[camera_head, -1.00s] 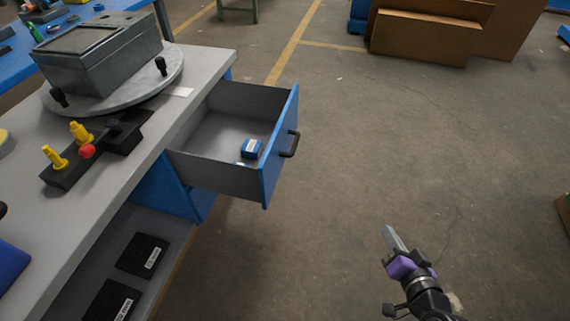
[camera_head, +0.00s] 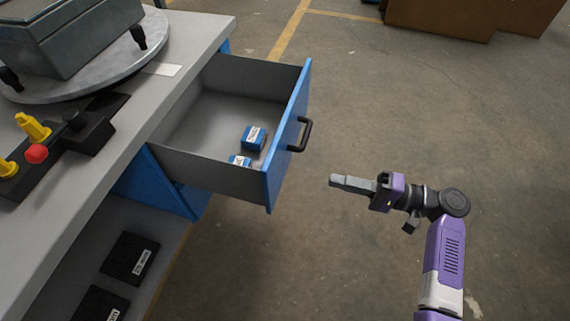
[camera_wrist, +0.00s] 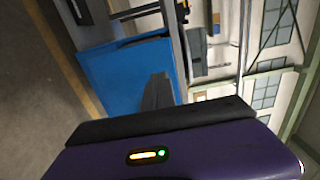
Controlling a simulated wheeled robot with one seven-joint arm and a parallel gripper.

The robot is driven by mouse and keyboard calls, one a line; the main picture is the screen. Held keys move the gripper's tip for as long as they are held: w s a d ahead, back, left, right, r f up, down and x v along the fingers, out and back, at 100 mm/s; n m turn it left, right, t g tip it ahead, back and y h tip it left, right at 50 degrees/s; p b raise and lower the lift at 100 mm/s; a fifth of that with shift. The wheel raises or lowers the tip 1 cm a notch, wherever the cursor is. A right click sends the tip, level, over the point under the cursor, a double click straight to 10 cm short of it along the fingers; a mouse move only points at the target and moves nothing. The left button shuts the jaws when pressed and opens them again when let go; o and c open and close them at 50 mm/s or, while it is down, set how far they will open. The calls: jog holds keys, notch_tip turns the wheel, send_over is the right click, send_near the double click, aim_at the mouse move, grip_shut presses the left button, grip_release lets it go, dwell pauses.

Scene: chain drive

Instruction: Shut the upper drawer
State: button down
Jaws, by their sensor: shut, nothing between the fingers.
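The upper drawer (camera_head: 215,120) stands pulled out from the workbench, with grey inner walls and a blue front (camera_head: 288,140). A black bar handle (camera_head: 301,134) sits on the outer face of the front. Two small blue boxes (camera_head: 253,138) with white labels lie inside. My gripper (camera_head: 335,181) is shut and empty, to the right of the drawer front and apart from it, pointing left towards it. In the wrist view the shut fingers (camera_wrist: 158,92) show against a blue panel (camera_wrist: 115,75), which appears to be the drawer front.
The grey bench top (camera_head: 190,50) carries a round turntable (camera_head: 120,75) with a metal housing, and a black fixture (camera_head: 60,150) with yellow and red knobs. Black boxes (camera_head: 130,258) lie on the lower shelf. Cardboard boxes (camera_head: 450,18) stand far back. The floor right of the drawer is clear.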

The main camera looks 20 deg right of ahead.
aim_at(273, 166)
jog(key=x, duration=1.3)
jog(key=shift+w+a+b, duration=0.1)
jog(key=shift+a+b, duration=0.1)
jog(key=shift+b, duration=0.15)
jog(key=shift+w+a, duration=0.15)
jog(key=shift+a, duration=0.1)
jog(key=b+x, duration=1.2)
jog(key=x, duration=1.9)
jog(key=shift+a, duration=0.1)
